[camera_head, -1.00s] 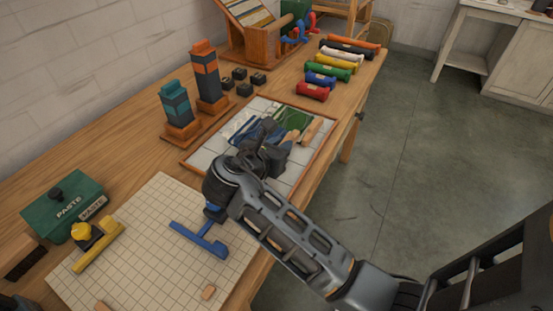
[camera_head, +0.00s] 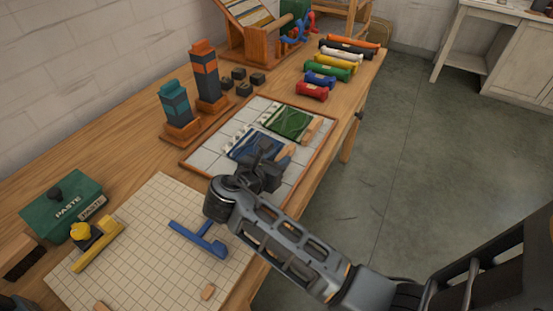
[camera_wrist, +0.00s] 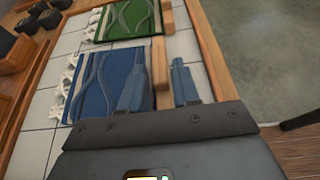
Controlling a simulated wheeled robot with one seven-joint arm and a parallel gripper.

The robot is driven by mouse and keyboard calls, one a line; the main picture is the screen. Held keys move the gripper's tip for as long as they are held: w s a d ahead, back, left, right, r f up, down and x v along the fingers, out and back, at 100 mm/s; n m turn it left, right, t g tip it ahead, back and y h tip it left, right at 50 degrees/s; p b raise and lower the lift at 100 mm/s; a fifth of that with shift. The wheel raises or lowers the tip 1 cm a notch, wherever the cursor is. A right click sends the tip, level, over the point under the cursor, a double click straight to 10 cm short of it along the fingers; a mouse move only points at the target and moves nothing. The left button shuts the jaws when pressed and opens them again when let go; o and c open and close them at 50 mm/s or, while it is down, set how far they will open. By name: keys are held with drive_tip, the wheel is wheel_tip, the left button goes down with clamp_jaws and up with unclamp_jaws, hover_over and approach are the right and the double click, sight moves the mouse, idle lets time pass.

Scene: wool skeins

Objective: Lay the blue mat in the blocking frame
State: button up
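The blue mat (camera_head: 246,146), with pale wavy lines, a white fringe and a wooden bar, lies flat on the tiles of the blocking frame (camera_head: 190,159). It also shows in the wrist view (camera_wrist: 98,92), its bar (camera_wrist: 159,62) along its right side. My gripper (camera_head: 270,155) is at the near right of the mat. In the wrist view its fingers (camera_wrist: 157,78) are apart, one over the mat's right part and one right of the bar, with no firm hold visible. The gripper hides part of the mat in the head view.
A green mat (camera_head: 288,122) lies beyond the blue one in the frame. A gridded board (camera_head: 150,230) with a blue T-shaped tool (camera_head: 200,239) lies at the near left. Two towers (camera_head: 207,75) and several dark blocks (camera_head: 239,74) stand behind the frame. Colored rolls (camera_head: 312,91) lie at the far right.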

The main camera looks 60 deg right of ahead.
drive_tip(key=shift+o, duration=1)
drive_tip(key=shift+r, duration=0.1)
